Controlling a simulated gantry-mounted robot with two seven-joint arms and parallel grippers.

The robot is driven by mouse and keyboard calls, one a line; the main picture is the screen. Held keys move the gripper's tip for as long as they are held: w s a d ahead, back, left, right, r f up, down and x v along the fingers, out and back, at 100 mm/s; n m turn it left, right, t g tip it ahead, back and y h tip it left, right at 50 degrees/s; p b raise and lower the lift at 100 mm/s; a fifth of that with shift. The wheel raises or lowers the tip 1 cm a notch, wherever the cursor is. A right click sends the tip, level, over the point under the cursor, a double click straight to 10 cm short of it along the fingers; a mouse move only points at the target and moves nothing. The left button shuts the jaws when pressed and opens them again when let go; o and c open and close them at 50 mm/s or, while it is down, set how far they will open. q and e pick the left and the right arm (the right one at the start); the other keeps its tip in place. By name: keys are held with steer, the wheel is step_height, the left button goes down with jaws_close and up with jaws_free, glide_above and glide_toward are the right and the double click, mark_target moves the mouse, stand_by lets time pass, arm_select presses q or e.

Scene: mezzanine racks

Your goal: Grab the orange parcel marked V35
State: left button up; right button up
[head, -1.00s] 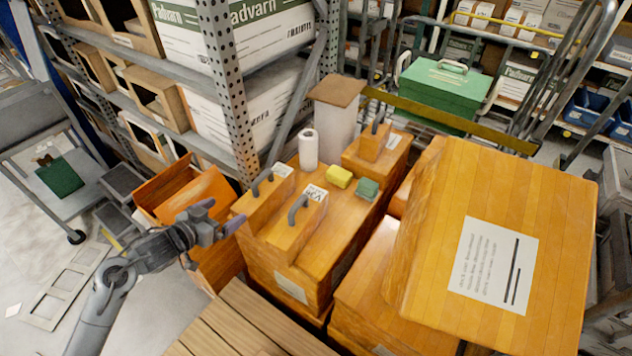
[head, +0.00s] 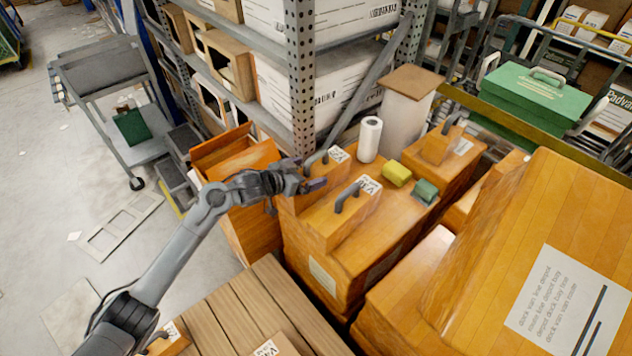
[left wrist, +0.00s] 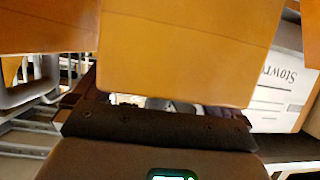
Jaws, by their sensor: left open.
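Two small orange parcels with dark arched handles and white labels stand side by side on a large orange box (head: 360,240). The left parcel (head: 298,203) is partly hidden by my gripper; the nearer one (head: 335,222) is beside it on the right. A third handled orange parcel (head: 436,148) stands farther back. The label print is too small to tell surely which is V35. In the left wrist view an orange face (left wrist: 185,50) fills the upper middle, very close.
A white roll (head: 369,140), a yellow block (head: 396,173) and a green block (head: 425,192) stand on the large box. A rack post (head: 302,80) rises just behind the gripper. A big orange carton (head: 500,240) stands at right. Open floor (head: 60,190) lies left.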

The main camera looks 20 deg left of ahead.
arm_select(q)
steer(key=shift+x, duration=1.2)
steer(key=shift+r, duration=0.1)
steer(key=shift+c, duration=0.5)
steer(key=shift+r, duration=0.1)
steer(key=c, duration=1.7)
